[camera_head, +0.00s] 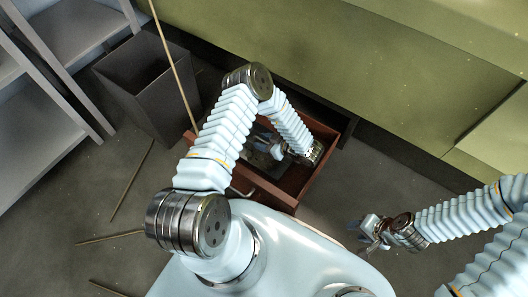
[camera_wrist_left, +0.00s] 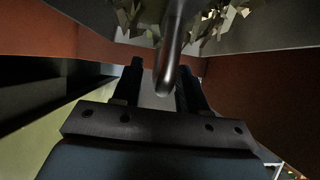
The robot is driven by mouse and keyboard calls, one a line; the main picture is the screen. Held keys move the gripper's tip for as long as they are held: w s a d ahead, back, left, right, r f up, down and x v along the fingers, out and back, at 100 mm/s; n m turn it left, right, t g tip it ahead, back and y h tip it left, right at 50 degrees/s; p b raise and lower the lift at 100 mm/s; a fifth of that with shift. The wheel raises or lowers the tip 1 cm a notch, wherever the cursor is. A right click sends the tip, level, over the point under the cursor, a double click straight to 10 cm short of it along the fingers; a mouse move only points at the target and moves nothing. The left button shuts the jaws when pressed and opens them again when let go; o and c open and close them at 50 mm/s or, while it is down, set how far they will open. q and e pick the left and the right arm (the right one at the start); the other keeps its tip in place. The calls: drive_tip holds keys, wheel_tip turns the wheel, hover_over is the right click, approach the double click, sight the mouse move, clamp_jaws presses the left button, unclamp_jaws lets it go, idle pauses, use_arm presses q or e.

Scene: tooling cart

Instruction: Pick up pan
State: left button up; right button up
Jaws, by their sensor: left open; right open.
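In the left wrist view, a grey metal handle with a rounded end (camera_wrist_left: 170,60), which looks like the pan's, runs down between my left gripper's dark fingers. My left gripper (camera_wrist_left: 159,72) is open around the handle; I cannot tell whether it touches. In the head view my left gripper (camera_head: 264,146) is inside an open reddish-brown drawer (camera_head: 287,198). My arm hides much of the drawer and the pan there. My right gripper (camera_head: 367,228) is open and empty, over the floor right of the drawer.
Jagged pale pieces (camera_wrist_left: 215,20) show beyond the handle in the left wrist view. A dark bin (camera_head: 148,85) stands left of the drawer. A thin stick (camera_head: 172,60) leans beside the bin, and other sticks (camera_head: 132,180) lie on the floor. A green cabinet (camera_head: 400,80) stands behind.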

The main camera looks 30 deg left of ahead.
use_arm(q)
clamp_jaws()
idle(1.4)
